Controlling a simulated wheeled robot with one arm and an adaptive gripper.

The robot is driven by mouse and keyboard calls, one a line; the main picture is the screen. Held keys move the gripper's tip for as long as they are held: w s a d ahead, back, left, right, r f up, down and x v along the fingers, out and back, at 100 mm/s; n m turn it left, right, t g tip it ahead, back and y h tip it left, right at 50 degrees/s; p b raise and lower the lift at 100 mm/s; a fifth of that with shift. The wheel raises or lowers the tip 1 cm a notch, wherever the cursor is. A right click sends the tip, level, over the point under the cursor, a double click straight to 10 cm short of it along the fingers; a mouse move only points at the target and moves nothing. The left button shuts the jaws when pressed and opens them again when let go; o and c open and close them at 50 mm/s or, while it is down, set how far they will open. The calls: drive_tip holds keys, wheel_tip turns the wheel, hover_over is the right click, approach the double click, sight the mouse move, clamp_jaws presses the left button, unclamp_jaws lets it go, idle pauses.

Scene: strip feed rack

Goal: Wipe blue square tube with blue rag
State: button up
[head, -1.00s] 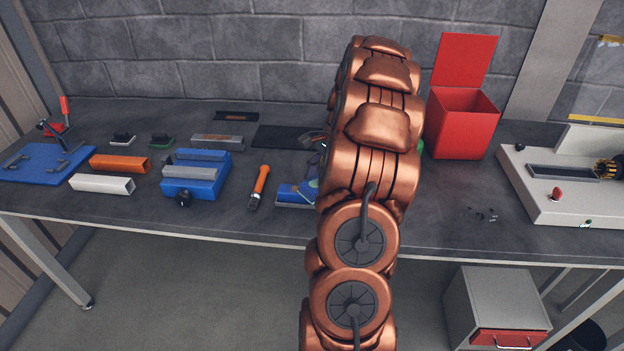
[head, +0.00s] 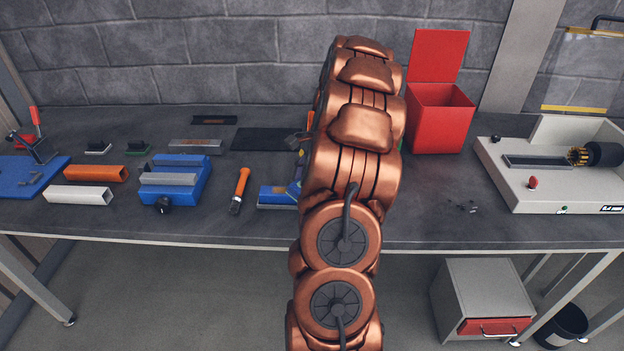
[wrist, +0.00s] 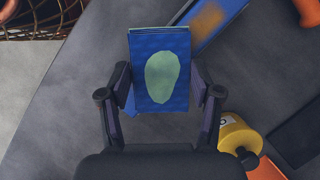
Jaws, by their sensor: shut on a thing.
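My gripper (wrist: 160,95) is shut on a folded blue rag (wrist: 142,52) with a pale green patch on its face, held upright between the fingers in the wrist view. Behind it, the blue square tube (wrist: 222,12) lies on the bench, with a brownish stain on its visible face. The rag covers part of the tube, and I cannot tell whether they touch. In the head view the left end of the tube (head: 275,195) shows beside my arm, which hides the rest and most of my gripper.
An orange-handled tool (head: 240,190) lies left of the tube. A blue vise-like block (head: 178,190), an orange tube (head: 97,173) and a white tube (head: 78,195) are further left. A red bin (head: 440,120) and a white machine (head: 530,190) stand right. A yellow object (wrist: 238,133) lies near my gripper.

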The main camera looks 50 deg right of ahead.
sight(279, 192)
drive_tip(key=shift+w+a+r+p, duration=0.1)
drive_tip(key=shift+w+a+p, duration=0.1)
drive_tip(key=shift+w+a, duration=0.55)
drive_tip(key=shift+w+a+f+p, duration=0.15)
drive_tip(key=shift+w+a, duration=0.35)
drive_tip(key=shift+w, duration=0.55)
drive_tip(key=shift+w+a+r+p, duration=0.2)
drive_tip(key=shift+w+a, duration=0.4)
drive_tip(key=shift+w, duration=0.3)
drive_tip(key=shift+s+d+b, duration=0.3)
drive_tip(key=shift+s+d, duration=0.5)
drive_tip(key=shift+s, duration=0.3)
drive_tip(key=shift+s+d+b, duration=0.25)
drive_tip(key=shift+s+d, duration=0.5)
drive_tip(key=shift+s, duration=0.4)
drive_tip(key=shift+s+d+b, duration=0.3)
drive_tip(key=shift+s+d, duration=0.5)
drive_tip(key=shift+s, duration=0.3)
drive_tip(key=shift+w+a+f+p, duration=0.1)
drive_tip(key=shift+w+a+p, duration=0.1)
drive_tip(key=shift+w+a, duration=0.75)
drive_tip(key=shift+w+a+f+p, duration=0.15)
drive_tip(key=shift+w+a, duration=0.5)
drive_tip(key=shift+w, duration=0.65)
drive_tip(key=shift+w+a+r+p, duration=0.1)
drive_tip(key=shift+w+a+p, duration=0.15)
drive_tip(key=shift+w+a, duration=0.7)
drive_tip(key=shift+w+d, duration=0.15)
drive_tip(key=shift+r+p, duration=0.75)
drive_tip(key=shift+r, duration=1.75)
